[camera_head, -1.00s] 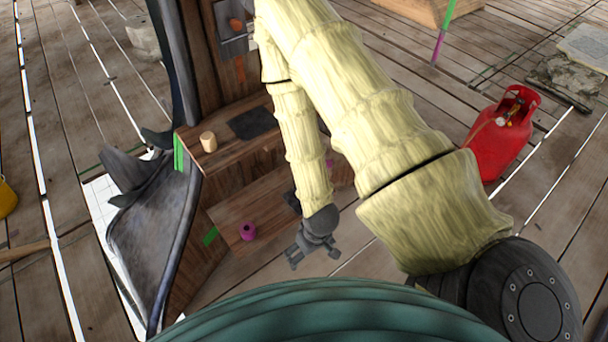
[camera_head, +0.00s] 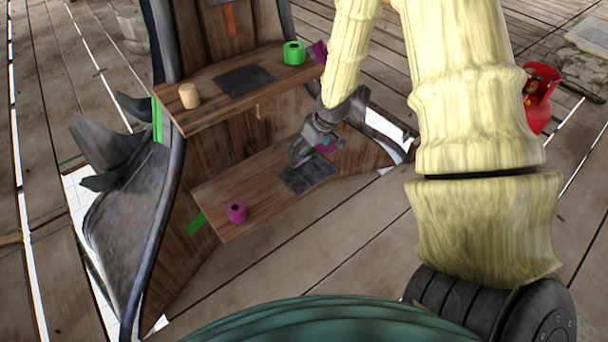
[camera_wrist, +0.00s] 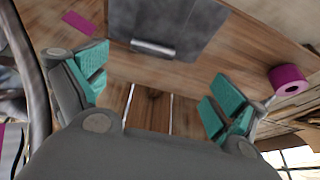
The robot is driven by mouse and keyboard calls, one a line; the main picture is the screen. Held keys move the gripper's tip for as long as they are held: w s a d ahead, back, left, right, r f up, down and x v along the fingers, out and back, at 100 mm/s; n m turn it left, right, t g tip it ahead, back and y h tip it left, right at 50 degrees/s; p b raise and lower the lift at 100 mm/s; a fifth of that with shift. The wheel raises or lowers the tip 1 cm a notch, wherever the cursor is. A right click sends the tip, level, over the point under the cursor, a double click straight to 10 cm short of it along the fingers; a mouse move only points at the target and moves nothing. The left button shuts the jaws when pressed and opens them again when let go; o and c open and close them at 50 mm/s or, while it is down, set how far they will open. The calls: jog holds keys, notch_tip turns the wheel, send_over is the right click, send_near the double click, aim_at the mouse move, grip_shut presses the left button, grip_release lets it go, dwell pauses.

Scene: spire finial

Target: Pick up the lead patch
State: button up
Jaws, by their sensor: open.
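A flat dark grey square patch (camera_head: 307,175), which looks like lead, lies on the lower wooden shelf (camera_head: 262,212). A second dark grey patch (camera_head: 243,81) lies on the upper shelf (camera_head: 215,101). In the wrist view the lower patch (camera_wrist: 175,22) is at the top, with a shiny grey rounded bar (camera_wrist: 153,48) at its near edge. My gripper (camera_head: 300,157) is just above the lower shelf, close to that patch. In the wrist view my gripper (camera_wrist: 158,84) has its teal-padded fingers wide apart with nothing between them. The patch lies beyond the fingertips.
A magenta roll (camera_head: 236,211) stands on the lower shelf's left end; it also shows in the wrist view (camera_wrist: 288,79). A pale wooden cylinder (camera_head: 188,96) and a green roll (camera_head: 294,53) stand on the upper shelf, above my gripper. A red gas bottle (camera_head: 540,97) stands right.

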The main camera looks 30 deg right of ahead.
aim_at(302, 161)
jog(key=shift+w+d+b+x, duration=0.15)
jog(key=shift+b+x, duration=0.35)
jog(key=shift+x, duration=1.3)
jog(key=shift+d+b+x, duration=0.15)
jog(key=shift+b+x, duration=0.35)
jog(key=shift+x, duration=1.3)
jog(key=shift+w+d+b+x, duration=0.15)
jog(key=shift+b+x, duration=0.35)
jog(key=shift+x, duration=1.3)
jog(key=shift+r, duration=0.1)
jog(key=shift+c, duration=0.4)
jog(key=shift+d, duration=0.1)
jog(key=c, duration=1.2)
